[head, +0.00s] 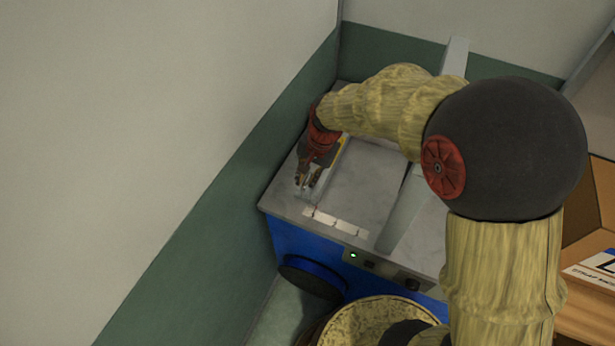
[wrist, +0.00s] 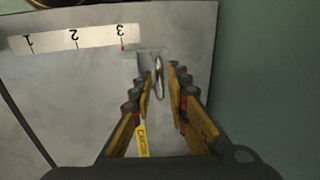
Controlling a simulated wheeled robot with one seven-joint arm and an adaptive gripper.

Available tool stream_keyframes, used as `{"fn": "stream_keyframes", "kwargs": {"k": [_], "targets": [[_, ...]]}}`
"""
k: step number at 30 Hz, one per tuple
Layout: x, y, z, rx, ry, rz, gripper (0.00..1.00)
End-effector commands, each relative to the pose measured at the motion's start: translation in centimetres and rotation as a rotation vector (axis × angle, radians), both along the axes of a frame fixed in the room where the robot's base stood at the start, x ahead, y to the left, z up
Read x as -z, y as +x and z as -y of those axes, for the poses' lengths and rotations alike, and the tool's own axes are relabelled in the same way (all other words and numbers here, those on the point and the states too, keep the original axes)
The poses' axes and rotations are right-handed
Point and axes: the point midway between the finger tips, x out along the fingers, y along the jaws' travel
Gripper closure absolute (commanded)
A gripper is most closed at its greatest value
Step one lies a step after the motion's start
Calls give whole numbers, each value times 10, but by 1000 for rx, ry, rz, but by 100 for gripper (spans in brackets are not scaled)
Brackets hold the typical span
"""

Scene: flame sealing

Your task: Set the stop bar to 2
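My gripper (wrist: 157,82) points down, its fingers on either side of a small upright metal tab (wrist: 159,77). Narrow gaps show beside the tab, so the fingers look open around it. The tab stands on the stop bar (wrist: 130,65), a pale strip with a yellow caution label, mostly hidden by the fingers. A white scale (wrist: 52,40) marked 1, 2 and 3 appears upside down. A small red mark on the bar's edge is at 3. In the head view, my gripper (head: 308,180) is at the machine top's left edge, beside the scale (head: 335,220).
The blue machine (head: 310,250) has a grey top and a lit green lamp (head: 353,255) on its front. A raised grey rail (head: 402,212) crosses the top. A green and white wall (head: 215,215) is close on the left. A cardboard box (head: 590,240) is at right.

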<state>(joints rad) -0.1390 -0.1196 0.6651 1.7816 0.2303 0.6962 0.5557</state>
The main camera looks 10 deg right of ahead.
Motion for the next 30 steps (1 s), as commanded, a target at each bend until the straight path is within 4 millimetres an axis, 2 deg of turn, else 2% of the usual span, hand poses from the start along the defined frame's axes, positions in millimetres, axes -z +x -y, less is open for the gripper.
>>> {"fn": "stream_keyframes", "kwargs": {"k": [9, 30], "targets": [[0, 0, 0, 0, 0, 0, 100], [0, 0, 1, 0, 0, 0, 100]]}}
